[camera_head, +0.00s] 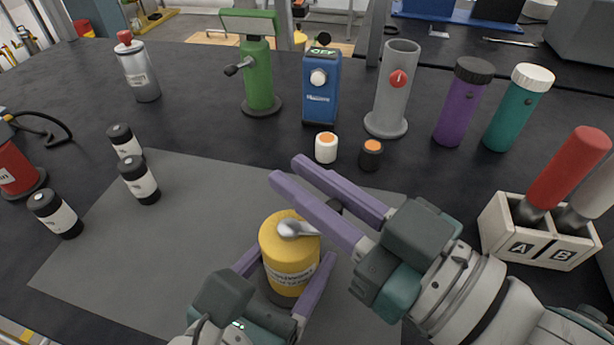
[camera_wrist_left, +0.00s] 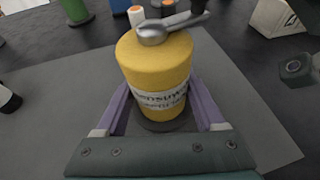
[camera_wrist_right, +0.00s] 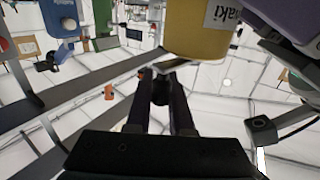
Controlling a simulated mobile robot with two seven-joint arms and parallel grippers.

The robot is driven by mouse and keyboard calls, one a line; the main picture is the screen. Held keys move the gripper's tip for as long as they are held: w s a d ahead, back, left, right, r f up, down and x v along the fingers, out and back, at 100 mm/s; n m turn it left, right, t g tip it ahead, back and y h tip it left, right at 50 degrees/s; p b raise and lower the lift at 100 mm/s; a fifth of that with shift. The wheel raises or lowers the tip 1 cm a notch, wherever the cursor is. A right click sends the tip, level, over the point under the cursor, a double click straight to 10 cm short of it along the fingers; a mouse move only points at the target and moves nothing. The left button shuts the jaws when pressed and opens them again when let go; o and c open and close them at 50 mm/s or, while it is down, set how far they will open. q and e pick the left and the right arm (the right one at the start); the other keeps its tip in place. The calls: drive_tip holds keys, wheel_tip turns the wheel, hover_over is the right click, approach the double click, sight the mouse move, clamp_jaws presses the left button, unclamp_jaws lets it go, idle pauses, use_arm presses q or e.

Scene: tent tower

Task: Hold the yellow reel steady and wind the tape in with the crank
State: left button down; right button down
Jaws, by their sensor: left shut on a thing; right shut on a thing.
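The yellow reel (camera_head: 289,256) stands upright on the grey mat, on a dark round base. It also shows in the left wrist view (camera_wrist_left: 157,72), with dark lettering on a pale label. My left gripper (camera_head: 288,270) is shut around its sides, one finger on each side. A metal crank (camera_head: 296,229) sits on top of the reel, its arm reaching right to a dark knob (camera_head: 334,206). My right gripper (camera_head: 287,168) is shut on that knob; in the right wrist view its fingers (camera_wrist_right: 160,85) close around the dark handle. No tape is visible.
Behind stand a green crank device (camera_head: 258,75), a blue OFF box (camera_head: 321,88), a grey cylinder (camera_head: 393,90), and purple (camera_head: 462,105) and teal (camera_head: 515,110) bottles. Small white (camera_head: 326,150) and black (camera_head: 371,157) canisters are nearer. An A/B holder (camera_head: 538,246) is right. The left mat (camera_head: 110,250) has room.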

drive_tip(key=shift+s+m+t+h, duration=0.15)
drive_tip(key=shift+m+t+h, duration=0.45)
drive_tip(key=shift+h, duration=0.1)
drive_tip(key=shift+s+d+m+t+h, duration=0.15)
drive_tip(key=shift+m+t+h, duration=0.3)
drive_tip(key=shift+h, duration=0.25)
drive_tip(key=shift+d+m+t+h, duration=0.1)
drive_tip(key=shift+m+t+h, duration=0.25)
drive_tip(key=shift+m+h, duration=0.3)
drive_tip(key=c, duration=0.8)
unclamp_jaws()
drive_tip(key=v, duration=1.2)
